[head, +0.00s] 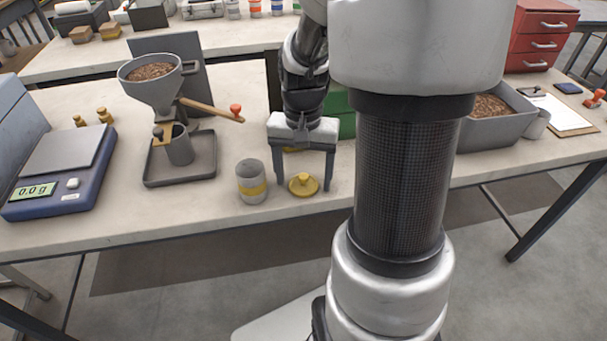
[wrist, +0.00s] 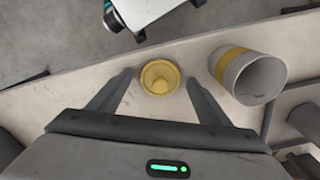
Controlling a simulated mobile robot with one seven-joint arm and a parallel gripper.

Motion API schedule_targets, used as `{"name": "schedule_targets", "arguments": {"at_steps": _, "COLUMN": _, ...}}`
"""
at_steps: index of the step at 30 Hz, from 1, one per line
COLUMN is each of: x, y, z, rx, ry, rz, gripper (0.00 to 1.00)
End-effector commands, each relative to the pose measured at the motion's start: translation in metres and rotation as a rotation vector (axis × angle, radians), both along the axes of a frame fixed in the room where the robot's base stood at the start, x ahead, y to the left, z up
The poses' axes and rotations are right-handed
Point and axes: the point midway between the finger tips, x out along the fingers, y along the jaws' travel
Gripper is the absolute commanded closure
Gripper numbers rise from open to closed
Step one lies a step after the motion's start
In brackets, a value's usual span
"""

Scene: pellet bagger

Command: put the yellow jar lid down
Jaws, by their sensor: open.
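The yellow jar lid (head: 303,184) lies flat on the bench near its front edge, knob up. My gripper (head: 303,185) is above it, pointing down, with its two fingers wide apart on either side of the lid. In the wrist view the lid (wrist: 160,77) shows between the fingertips with a gap on both sides, so the open gripper (wrist: 157,80) holds nothing. The grey jar with a yellow band (head: 251,182) stands upright just left of the lid. The jar also shows in the wrist view (wrist: 248,74), open at the top.
A hopper (head: 165,85) with pellets stands over a dark tray (head: 160,172) left of the jar. A blue scale (head: 62,168) reading 0.0 g is at the far left. A grey bin (head: 497,126) of pellets and a clipboard (head: 557,115) are at the right. The bench's front edge is close.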

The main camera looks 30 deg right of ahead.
Motion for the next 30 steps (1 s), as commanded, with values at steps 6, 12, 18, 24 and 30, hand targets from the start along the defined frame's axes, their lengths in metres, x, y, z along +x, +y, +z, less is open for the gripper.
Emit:
{"name": "schedule_targets", "arguments": {"at_steps": 6, "x": 0.0, "y": 0.0, "z": 0.011, "rx": -0.001, "ry": -0.001, "rz": 0.0, "gripper": 0.29}}
{"name": "schedule_targets", "arguments": {"at_steps": 12, "x": 0.001, "y": 0.0, "z": 0.051, "rx": -0.002, "ry": -0.005, "rz": 0.0, "gripper": 0.29}}
{"name": "schedule_targets", "arguments": {"at_steps": 18, "x": 0.001, "y": 0.0, "z": 0.093, "rx": -0.001, "ry": -0.004, "rz": 0.0, "gripper": 0.29}}
{"name": "schedule_targets", "arguments": {"at_steps": 24, "x": 0.001, "y": 0.0, "z": 0.118, "rx": 0.0, "ry": -0.002, "rz": 0.0, "gripper": 0.29}}
{"name": "schedule_targets", "arguments": {"at_steps": 30, "x": 0.0, "y": 0.0, "z": 0.124, "rx": 0.0, "ry": 0.0, "rz": 0.0, "gripper": 0.29}}
